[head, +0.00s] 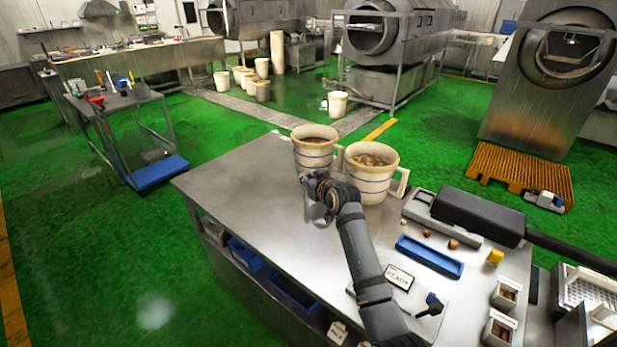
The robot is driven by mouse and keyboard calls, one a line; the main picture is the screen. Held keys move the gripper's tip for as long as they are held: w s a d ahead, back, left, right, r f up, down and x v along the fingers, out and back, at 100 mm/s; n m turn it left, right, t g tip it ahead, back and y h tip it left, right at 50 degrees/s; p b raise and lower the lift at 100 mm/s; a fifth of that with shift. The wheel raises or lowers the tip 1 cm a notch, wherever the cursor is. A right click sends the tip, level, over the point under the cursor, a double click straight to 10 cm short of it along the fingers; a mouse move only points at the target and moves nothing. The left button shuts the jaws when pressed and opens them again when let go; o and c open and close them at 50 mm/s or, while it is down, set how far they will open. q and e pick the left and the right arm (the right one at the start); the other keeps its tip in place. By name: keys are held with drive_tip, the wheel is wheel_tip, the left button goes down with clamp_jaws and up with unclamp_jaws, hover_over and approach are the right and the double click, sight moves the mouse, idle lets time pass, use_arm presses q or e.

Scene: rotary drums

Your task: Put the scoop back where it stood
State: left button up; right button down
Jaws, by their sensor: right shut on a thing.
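My right gripper (316,192) is over the steel table (250,200), just in front of two white buckets. It is shut, and a small grey metallic shape, which looks like part of the scoop (318,214), shows just below it. The gripper and wrist hide most of that shape. The left bucket (315,158) and the right bucket (371,184) have blue bands and hold brown contents. My left gripper is not in view.
On the table's right side are a blue tray (430,257), a small sign (399,277), a yellow block (495,257) and small containers (506,294). A dark long block (478,214) on a rod hangs over that side. The table's left part is bare.

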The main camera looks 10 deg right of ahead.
wheel_tip(320, 180, down, 6)
drive_tip(key=b, duration=0.3)
drive_tip(key=shift+s+d, duration=0.15)
drive_tip(key=shift+s, duration=0.15)
drive_tip(key=shift+f, duration=0.4)
drive_tip(key=shift+c, duration=0.6)
unclamp_jaws()
idle(0.4)
drive_tip(key=p+v, duration=0.7)
drive_tip(key=v, duration=0.2)
drive_tip(key=shift+p, duration=0.35)
